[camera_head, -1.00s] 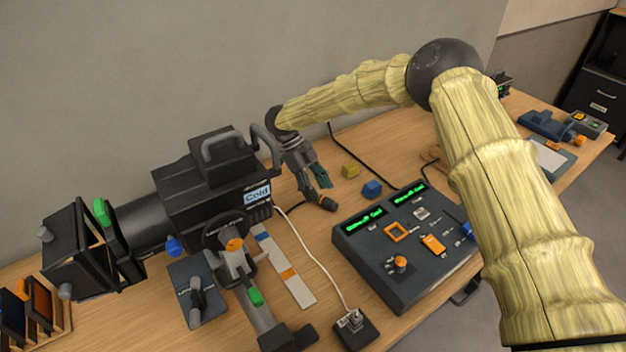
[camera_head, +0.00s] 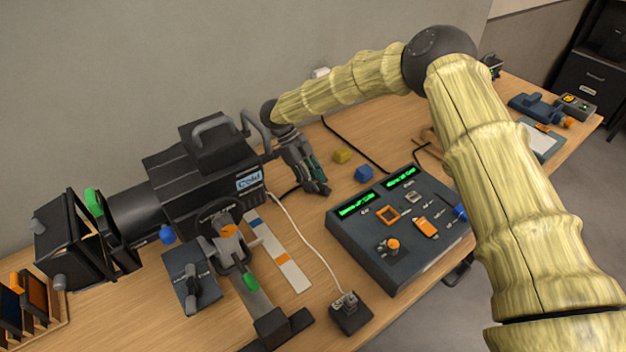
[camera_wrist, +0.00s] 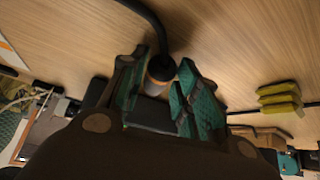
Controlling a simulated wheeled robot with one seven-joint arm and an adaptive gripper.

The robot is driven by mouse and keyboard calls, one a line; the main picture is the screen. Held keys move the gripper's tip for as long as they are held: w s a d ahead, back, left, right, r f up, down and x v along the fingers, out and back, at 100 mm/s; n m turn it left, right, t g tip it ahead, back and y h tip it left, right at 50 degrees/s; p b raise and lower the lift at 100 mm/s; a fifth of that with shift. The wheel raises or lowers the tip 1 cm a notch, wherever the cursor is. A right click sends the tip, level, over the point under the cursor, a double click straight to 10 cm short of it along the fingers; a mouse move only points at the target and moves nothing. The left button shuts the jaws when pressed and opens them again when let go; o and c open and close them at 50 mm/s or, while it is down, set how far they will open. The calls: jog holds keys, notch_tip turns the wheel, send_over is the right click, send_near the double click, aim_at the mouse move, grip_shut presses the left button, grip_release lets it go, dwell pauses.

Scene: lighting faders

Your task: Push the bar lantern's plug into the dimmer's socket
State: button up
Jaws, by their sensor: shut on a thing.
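My gripper (camera_head: 318,188) is low over the table, behind the left corner of the dark control desk (camera_head: 350,240) with two green displays. In the wrist view my gripper (camera_wrist: 160,85) is shut on a dark round plug (camera_wrist: 160,70) with a pale band and an orange ring. A black cable (camera_wrist: 150,20) runs from it across the wood. The plug is hidden by the fingers in the head view. A large black lantern (camera_head: 205,175) labelled "Cold" stands to the left. I cannot make out which opening is the dimmer's socket.
A yellow block (camera_head: 342,156) and a blue block (camera_head: 364,173) lie right of my gripper. A white cable (camera_head: 310,245) runs from the lantern to a small black box (camera_head: 350,313). A striped strip (camera_head: 280,258) lies in front of the lantern.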

jog(key=shift+r+p, duration=1.55)
jog(key=shift+r, duration=1)
